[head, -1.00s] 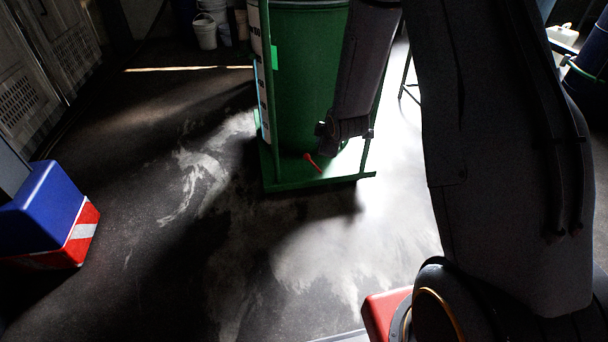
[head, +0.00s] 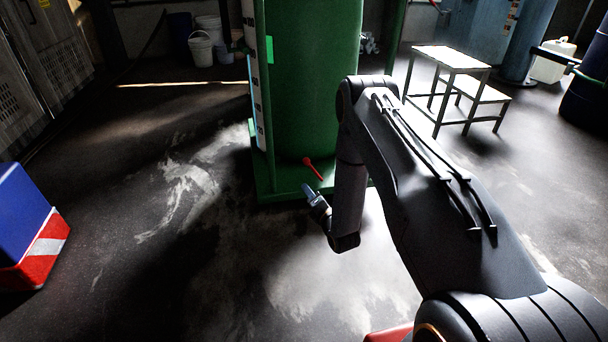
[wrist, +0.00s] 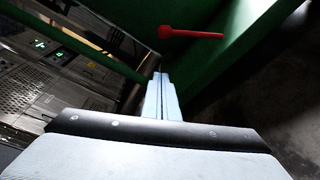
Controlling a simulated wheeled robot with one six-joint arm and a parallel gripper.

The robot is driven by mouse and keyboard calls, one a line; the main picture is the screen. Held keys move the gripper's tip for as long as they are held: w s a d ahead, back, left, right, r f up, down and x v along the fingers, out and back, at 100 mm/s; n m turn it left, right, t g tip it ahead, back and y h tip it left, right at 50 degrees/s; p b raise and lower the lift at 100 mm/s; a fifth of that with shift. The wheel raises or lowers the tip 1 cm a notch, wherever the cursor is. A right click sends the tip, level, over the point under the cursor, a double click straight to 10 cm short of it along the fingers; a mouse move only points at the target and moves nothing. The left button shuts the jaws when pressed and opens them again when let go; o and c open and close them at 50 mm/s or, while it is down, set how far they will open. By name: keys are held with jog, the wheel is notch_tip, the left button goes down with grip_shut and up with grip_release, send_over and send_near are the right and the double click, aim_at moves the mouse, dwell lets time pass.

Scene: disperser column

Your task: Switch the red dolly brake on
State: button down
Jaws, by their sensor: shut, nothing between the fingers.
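The red dolly brake (head: 313,168) is a small red lever with a round end, low on the front of the green dolly (head: 282,189). In the head view it slants, with its round end at upper left. In the wrist view the brake (wrist: 190,33) lies nearly level, its thick end at left. My gripper (head: 306,188) is just below the brake in the head view. In the wrist view my gripper (wrist: 160,76) has its two pale fingers together, pointing up, with nothing between them. The fingertips are below and left of the brake, with a visible gap.
A tall green drum (head: 315,80) stands on the dolly. A step stool (head: 450,60) stands at the back right, near a white canister (head: 553,60). A blue and red block (head: 40,250) is at the left. The floor in front of the dolly is open.

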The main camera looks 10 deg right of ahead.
aim_at(314, 170)
jog(key=w+d+b, duration=0.1)
jog(key=w+b, duration=0.5)
jog(key=w, duration=0.5)
jog(key=shift+w+r+b, duration=0.3)
jog(key=shift+r, duration=0.05)
jog(key=shift+r, duration=0.1)
